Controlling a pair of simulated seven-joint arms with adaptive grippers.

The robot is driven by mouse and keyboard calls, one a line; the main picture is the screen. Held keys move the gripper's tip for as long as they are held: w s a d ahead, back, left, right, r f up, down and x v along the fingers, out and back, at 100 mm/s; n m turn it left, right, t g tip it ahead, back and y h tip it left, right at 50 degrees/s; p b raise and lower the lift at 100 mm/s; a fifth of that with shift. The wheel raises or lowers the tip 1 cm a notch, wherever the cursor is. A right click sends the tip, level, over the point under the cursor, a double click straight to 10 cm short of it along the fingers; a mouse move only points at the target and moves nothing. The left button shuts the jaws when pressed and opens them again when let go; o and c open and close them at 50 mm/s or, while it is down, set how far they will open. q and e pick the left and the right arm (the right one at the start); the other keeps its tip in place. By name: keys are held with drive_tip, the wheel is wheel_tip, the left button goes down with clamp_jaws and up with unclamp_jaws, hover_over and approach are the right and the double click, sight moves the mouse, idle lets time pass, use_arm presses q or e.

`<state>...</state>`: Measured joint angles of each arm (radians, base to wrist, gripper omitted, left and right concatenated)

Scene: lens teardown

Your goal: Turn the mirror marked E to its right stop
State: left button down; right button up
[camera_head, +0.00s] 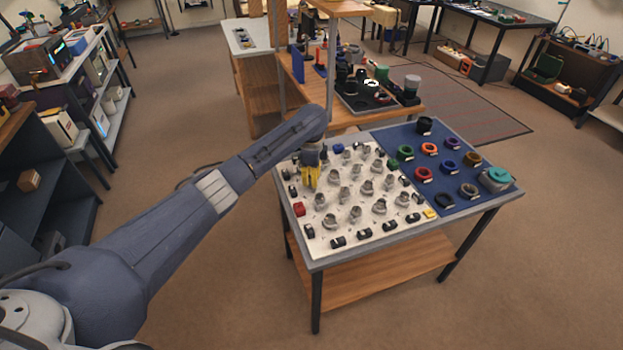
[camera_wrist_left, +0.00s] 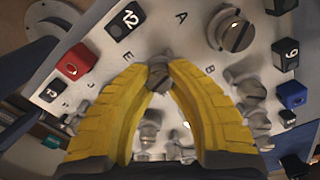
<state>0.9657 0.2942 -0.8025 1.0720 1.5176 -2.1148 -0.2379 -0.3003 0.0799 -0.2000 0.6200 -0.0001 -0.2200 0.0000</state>
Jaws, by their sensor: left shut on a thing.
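The white board (camera_head: 350,228) on the table carries several grey mirrors on round mounts. In the left wrist view, the letter E (camera_wrist_left: 127,82) is printed just left of my yellow fingertips. My left gripper (camera_head: 311,184) points down over the board's left part. In the wrist view, its fingers (camera_wrist_left: 160,74) are closed around a small grey mirror mount (camera_wrist_left: 159,80) between the letters E and B. This looks like the mirror marked E, mostly hidden by the fingertips; its turn angle cannot be read. My right gripper is not in view.
Other grey mirrors, such as one by the letter A (camera_wrist_left: 236,32), stand close around. A red block (camera_head: 299,209) and black numbered blocks (camera_head: 337,242) line the board's edges. A blue mat (camera_head: 450,197) with coloured rings lies to the right.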

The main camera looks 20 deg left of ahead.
use_arm(q)
drive_tip(key=m, duration=0.6)
drive_tip(key=shift+s+d+m, duration=0.1)
drive_tip(key=shift+d+m, duration=0.05)
drive_tip(key=shift+m, duration=0.15)
drive_tip(key=m, duration=0.5)
drive_tip(key=shift+s+f, duration=0.1)
drive_tip(key=shift+m, duration=0.4)
drive_tip(key=c, duration=1.1)
unclamp_jaws()
drive_tip(key=shift+c, duration=0.2)
drive_tip(key=shift+r, duration=0.35)
wheel_tip(320, 180, up, 11)
drive_tip(key=shift+r, duration=0.2)
